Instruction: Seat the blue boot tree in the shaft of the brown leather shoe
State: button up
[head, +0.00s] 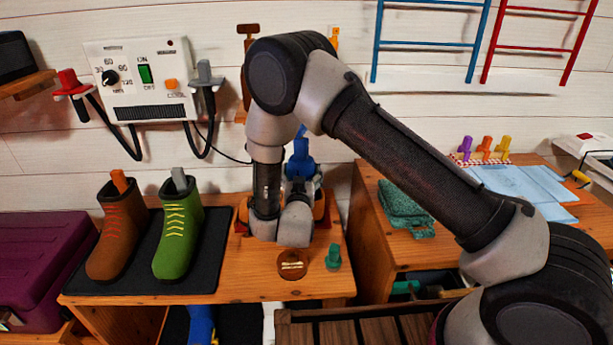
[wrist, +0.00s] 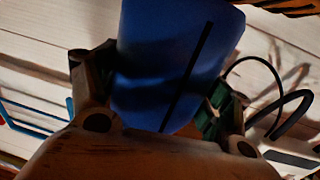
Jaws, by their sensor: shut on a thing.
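The blue boot tree (wrist: 165,65) fills the space between the two fingers of my gripper (wrist: 158,92) in the wrist view. My gripper is shut on it. In the head view the blue tree (head: 301,150) shows upright behind my wrist, above the right part of the wooden bench; its lower end is hidden. The brown shoe (head: 115,240), a boot with orange laces, stands upright on the black mat to the left, well apart from my gripper. An orange piece (head: 119,180) sticks out of its shaft.
A green boot (head: 180,235) with a grey piece in it stands beside the brown one on the black mat (head: 215,250). A round tin (head: 292,264) and a small green item (head: 333,258) sit at the bench front. A control box (head: 140,80) with looped hoses hangs behind the boots.

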jog(key=shift+w+d+f, duration=0.2)
jog(key=shift+d+f, duration=0.35)
jog(key=shift+d, duration=0.3)
jog(key=shift+f, duration=0.1)
jog(key=o, duration=1.3)
jog(key=shift+o, duration=0.2)
